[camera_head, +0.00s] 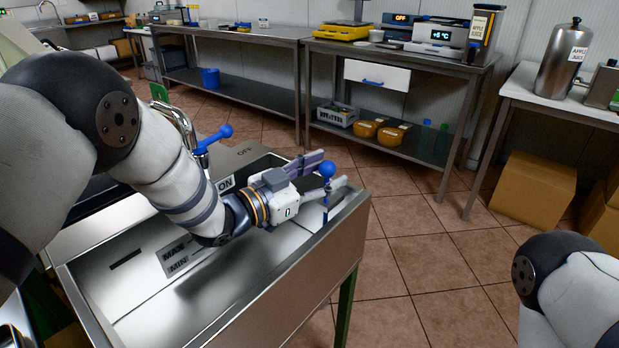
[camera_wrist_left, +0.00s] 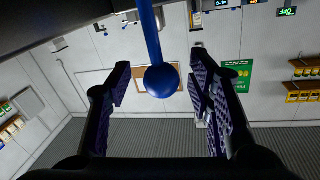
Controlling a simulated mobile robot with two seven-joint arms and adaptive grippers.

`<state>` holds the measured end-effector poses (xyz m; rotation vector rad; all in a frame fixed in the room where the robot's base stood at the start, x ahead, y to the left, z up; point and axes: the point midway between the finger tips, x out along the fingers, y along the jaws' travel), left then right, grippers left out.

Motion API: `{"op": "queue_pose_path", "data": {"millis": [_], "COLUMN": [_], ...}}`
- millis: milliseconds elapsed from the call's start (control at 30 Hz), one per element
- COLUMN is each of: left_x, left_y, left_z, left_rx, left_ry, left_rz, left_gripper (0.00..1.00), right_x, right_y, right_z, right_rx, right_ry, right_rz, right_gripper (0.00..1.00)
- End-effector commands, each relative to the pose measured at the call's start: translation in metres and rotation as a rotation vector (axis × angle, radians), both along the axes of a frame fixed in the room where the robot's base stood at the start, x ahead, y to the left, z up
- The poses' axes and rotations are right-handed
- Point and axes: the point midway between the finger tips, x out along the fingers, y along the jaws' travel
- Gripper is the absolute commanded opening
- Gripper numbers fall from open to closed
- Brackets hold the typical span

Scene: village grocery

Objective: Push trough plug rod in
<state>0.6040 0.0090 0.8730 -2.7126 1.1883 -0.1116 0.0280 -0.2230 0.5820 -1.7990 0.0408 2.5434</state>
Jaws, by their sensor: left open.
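The trough (camera_head: 300,285) is a metal basin at the lower left of the head view, with MAX and MIN marks on an inner wall. The plug rod (camera_head: 326,203) is thin and blue, upright at the trough's right end, with a round blue knob (camera_head: 327,168) on top. My left gripper (camera_head: 331,169) is open at the knob, above the trough's rim. In the left wrist view the knob (camera_wrist_left: 161,80) shows between the two spread fingers (camera_wrist_left: 160,88), with a gap on each side. The rod's lower end is hidden. My right gripper is out of view.
A tap with a blue lever (camera_head: 214,138) stands behind my left forearm, near the ON and OFF labels. Steel tables (camera_head: 400,62) line the back wall. A cardboard box (camera_head: 535,188) stands at the right. The tiled floor (camera_head: 400,270) right of the trough is clear.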

Motion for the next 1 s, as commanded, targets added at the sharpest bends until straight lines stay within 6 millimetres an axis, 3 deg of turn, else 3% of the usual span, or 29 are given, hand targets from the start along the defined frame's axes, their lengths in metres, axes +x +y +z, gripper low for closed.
{"op": "queue_pose_path", "data": {"millis": [200, 400, 1000], "left_x": [-0.04, -0.066, -0.073], "left_y": [0.045, 0.072, 0.079], "left_z": [0.0, 0.0, 0.0], "left_rx": [0.0, 0.001, 0.0], "left_ry": [0.005, 0.003, 0.001], "left_rz": [0.005, 0.003, 0.001], "left_gripper": [0.47, 0.47, 0.47], "right_x": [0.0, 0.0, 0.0], "right_y": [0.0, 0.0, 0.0], "right_z": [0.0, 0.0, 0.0], "right_rx": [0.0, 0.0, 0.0], "right_ry": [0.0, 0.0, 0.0], "right_rz": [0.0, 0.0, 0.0], "right_gripper": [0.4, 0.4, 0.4]}}
